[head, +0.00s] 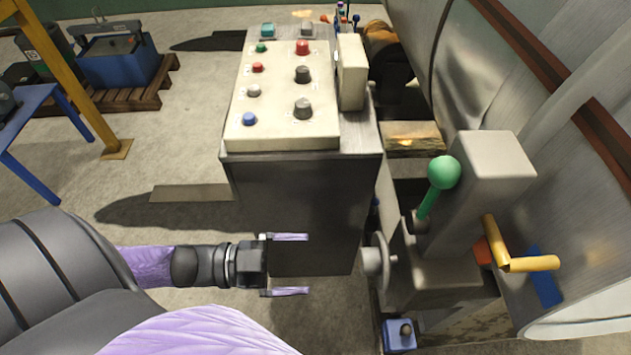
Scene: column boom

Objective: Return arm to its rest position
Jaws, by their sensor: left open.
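My left gripper (290,264) is open and empty, with its two fingers apart and pointing right. It is in front of the lower part of the grey console cabinet (300,200), and I cannot tell the gap between them. My left arm (150,267) reaches in from the left edge, with a dark shoulder and purple covering. My right gripper is not in view.
The cabinet carries a cream panel (285,120) with coloured buttons and knobs. To the right are a green ball lever (443,173), a yellow handle (515,255), a small handwheel (375,261) and a large metal cylinder (500,60). Open floor (200,100) lies left of the cabinet.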

